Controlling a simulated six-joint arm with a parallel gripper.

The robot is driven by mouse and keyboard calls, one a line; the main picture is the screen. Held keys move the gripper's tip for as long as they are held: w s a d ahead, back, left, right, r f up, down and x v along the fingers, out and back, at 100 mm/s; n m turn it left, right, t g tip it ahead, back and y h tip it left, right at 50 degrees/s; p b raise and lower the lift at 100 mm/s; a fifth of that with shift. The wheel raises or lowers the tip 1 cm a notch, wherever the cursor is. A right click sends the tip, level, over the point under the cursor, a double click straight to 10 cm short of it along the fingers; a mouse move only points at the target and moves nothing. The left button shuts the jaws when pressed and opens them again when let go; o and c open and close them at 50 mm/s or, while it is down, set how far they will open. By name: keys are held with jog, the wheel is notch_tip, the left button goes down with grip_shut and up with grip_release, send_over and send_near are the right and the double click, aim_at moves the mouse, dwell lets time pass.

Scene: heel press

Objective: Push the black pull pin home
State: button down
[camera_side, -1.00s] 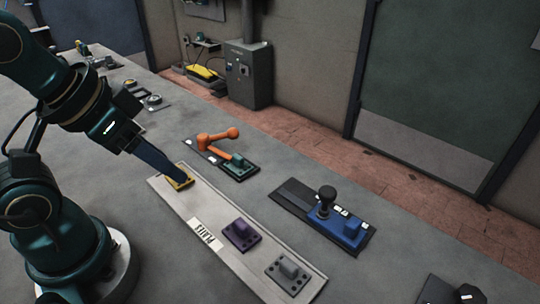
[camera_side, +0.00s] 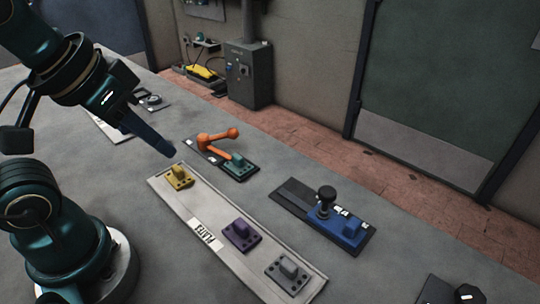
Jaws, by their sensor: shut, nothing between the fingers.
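The black pull pin (camera_side: 326,194) stands upright with a round knob, at the left end of a blue block (camera_side: 350,231) on a dark base plate (camera_side: 293,195). How deep it sits cannot be told. My gripper (camera_side: 170,150) is shut and empty. It is in the air, up and left of the pin and well apart from it, above the far end of the pale strip.
The pale strip marked PLATES (camera_side: 180,206) holds a yellow plate (camera_side: 179,177), a purple plate (camera_side: 242,235) and a grey plate (camera_side: 288,272). An orange lever (camera_side: 217,137) with a green block (camera_side: 239,165) stands between my gripper and the blue block. Bare table lies between these.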

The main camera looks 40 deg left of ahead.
jog(key=w+d+r, duration=0.2)
jog(key=w+r, duration=0.4)
jog(key=r, duration=0.2)
jog(key=m+g, duration=0.1)
jog(key=g, duration=0.1)
send_over(330, 191)
jog(key=s, duration=0.4)
notch_tip(330, 191, down, 5)
jog(key=x, duration=1.1)
jog(key=shift+s+d+f, duration=0.1)
jog(key=shift+s+f, duration=0.2)
jog(key=shift+f, duration=0.8)
